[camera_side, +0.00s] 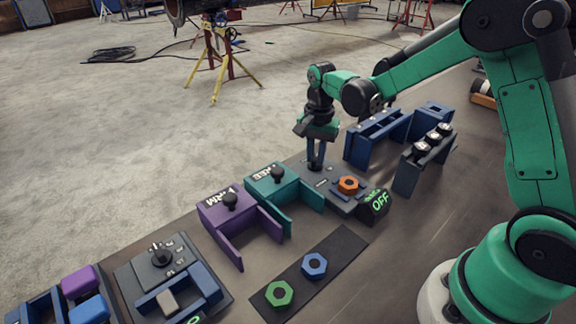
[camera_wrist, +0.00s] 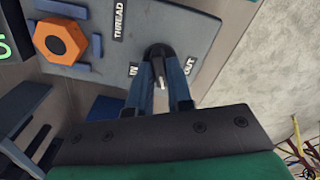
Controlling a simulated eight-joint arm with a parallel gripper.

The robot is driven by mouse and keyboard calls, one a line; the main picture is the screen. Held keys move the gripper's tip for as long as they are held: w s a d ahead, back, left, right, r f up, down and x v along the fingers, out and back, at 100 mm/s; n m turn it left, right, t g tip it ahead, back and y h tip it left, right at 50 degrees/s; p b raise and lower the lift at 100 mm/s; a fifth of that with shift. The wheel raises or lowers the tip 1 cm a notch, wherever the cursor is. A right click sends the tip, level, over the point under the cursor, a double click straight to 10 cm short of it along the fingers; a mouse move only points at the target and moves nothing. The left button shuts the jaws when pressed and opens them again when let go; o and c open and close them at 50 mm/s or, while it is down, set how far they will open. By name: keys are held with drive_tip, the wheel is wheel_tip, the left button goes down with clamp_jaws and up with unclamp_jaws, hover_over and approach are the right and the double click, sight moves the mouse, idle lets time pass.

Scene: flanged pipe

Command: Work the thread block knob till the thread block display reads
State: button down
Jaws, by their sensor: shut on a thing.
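The thread block (camera_side: 327,190) is a dark grey panel on the bench, also seen in the wrist view (camera_wrist: 195,22). It bears an orange hex nut (camera_side: 348,185) between blue bars. Its display (camera_side: 378,202) reads OFF in green; only a sliver of green shows at the wrist view's left edge. The black thread block knob (camera_wrist: 158,50) stands between the labels IN and OUT, near the word THREAD. My gripper (camera_wrist: 160,72) is shut on the knob, a blue finger on each side. In the side view my gripper (camera_side: 316,163) points down at the panel's far end.
Teal (camera_side: 275,182) and purple (camera_side: 232,212) brackets with black knobs stand left of the block. A dark strip (camera_side: 338,248) in front holds green and blue nuts. Blue holders (camera_side: 375,137) and a dark rack (camera_side: 422,165) stand close on the right.

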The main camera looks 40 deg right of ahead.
sight(316, 157)
drive_tip(key=shift+m, duration=0.3)
idle(0.4)
drive_tip(key=c, duration=0.8)
unclamp_jaws()
drive_tip(key=shift+r, duration=2.85)
